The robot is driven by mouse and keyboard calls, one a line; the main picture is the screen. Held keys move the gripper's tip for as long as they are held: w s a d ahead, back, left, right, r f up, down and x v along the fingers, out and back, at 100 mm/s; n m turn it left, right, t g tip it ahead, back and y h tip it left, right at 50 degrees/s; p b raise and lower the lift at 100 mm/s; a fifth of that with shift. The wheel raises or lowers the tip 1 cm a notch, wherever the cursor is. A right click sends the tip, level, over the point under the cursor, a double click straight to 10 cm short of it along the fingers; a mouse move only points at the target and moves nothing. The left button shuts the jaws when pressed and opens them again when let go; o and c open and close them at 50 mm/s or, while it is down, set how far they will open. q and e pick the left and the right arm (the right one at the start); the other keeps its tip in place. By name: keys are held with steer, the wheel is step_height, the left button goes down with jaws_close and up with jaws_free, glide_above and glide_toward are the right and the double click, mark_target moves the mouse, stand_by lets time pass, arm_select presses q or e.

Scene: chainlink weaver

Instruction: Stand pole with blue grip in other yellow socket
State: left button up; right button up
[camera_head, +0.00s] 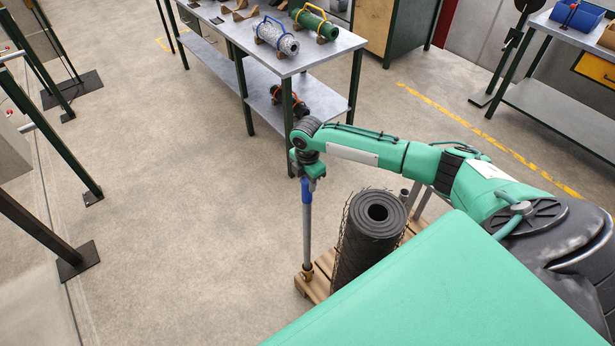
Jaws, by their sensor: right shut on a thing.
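The pole (307,226) is grey with a blue grip (307,190) at its top. It stands about upright at the left corner of a wooden pallet (318,288). Its lower end meets a yellow-orange socket (306,271); I cannot tell how deep it sits. My right gripper (307,178) is at the top of the pole, shut on the blue grip. The fingers are small and partly hidden by the wrist. No second yellow socket shows clearly; the roll and my own body hide much of the pallet. My left gripper is out of view.
A black roll wrapped in chainlink mesh (369,240) stands on the pallet, right of the pole. Behind is a metal table (318,58) with wire and green rolls. Grey posts (422,203) show right of the roll.

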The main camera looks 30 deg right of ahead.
steer(key=shift+w+f+b, duration=0.1)
steer(key=shift+f+b, duration=0.9)
steer(key=shift+f, duration=1.3)
steer(key=o, duration=1)
steer(key=shift+c, duration=0.2)
step_height(320, 180, up, 14)
steer(key=b, duration=0.3)
steer(key=shift+f, duration=0.1)
